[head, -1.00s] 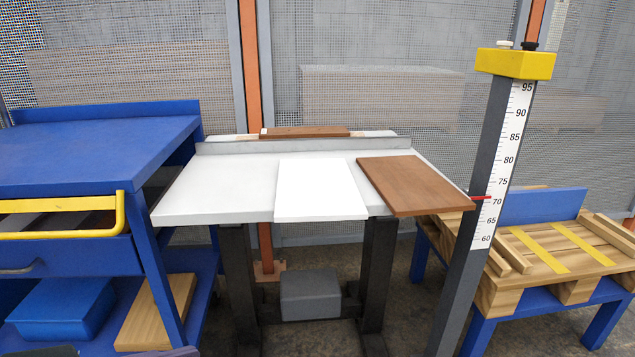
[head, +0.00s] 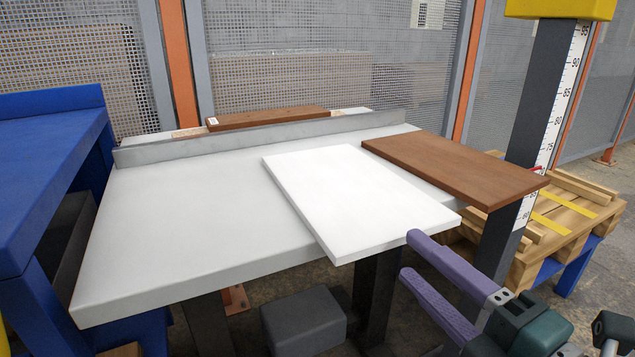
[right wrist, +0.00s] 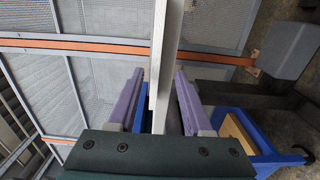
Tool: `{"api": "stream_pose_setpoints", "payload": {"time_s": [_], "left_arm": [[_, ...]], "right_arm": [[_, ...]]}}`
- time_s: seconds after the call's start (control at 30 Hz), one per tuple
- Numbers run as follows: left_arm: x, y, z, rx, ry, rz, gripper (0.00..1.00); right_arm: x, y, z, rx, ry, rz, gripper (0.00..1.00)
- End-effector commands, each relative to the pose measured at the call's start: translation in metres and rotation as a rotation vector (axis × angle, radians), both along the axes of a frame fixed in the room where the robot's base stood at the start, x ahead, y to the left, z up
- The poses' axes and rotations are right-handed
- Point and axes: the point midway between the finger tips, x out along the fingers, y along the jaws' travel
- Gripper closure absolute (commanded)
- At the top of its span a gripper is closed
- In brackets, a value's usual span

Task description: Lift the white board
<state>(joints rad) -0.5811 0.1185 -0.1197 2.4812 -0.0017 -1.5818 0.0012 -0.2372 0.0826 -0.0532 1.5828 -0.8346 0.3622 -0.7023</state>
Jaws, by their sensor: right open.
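The white board (head: 350,195) lies flat on the pale grey table (head: 170,225), and its near end sticks out past the table's front edge. My right gripper (head: 411,255) has two long purple fingers, spread apart and empty, close to the near right corner of the board. In the right wrist view, a pale edge runs between the open fingers (right wrist: 160,72); I cannot tell there how much is board and how much is table. No contact with the board is clear. My left gripper is not in view.
A brown board (head: 455,168) lies right of the white one. A grey rail (head: 250,137) runs along the table's back, with another brown piece (head: 265,118) behind. A measuring post (head: 540,100) stands at right, a blue bench (head: 45,170) at left. The table's left half is clear.

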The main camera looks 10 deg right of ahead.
Motion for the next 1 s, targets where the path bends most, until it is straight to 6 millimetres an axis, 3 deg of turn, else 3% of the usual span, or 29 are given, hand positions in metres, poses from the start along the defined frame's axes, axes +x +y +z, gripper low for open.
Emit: {"api": "stream_pose_setpoints", "payload": {"time_s": [0.4,0.67,1.0], "left_arm": [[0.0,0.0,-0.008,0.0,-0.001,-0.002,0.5],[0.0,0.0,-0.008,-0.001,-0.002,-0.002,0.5],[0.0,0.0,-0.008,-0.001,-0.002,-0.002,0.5]], "right_arm": [[0.05,0.017,0.006,0.002,0.001,-0.001,0.5],[0.052,0.018,0.006,0.003,0.002,-0.001,0.5],[0.051,0.018,0.006,0.003,0.002,-0.001,0.88]]}}
